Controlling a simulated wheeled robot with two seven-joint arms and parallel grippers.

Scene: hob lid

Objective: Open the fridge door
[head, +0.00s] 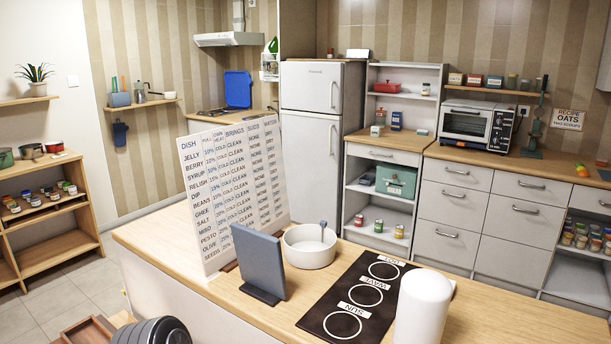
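The fridge (322,88) stands against the back wall, left of the shelf unit. It is light grey with a smaller upper door and a taller lower door (312,155). Both doors look closed, with a dark seam between them. The lower part of the fridge is hidden behind the island counter, and the text board covers part of its left side. Neither my left nor my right gripper shows in the head view.
The wooden island counter (480,312) fills the foreground, between my viewpoint and the fridge. It bears a text board (238,190), a dark upright panel (259,262), a white bowl (310,250), a black mat (335,312) and a white cylinder (423,308). Floor (75,290) shows at left.

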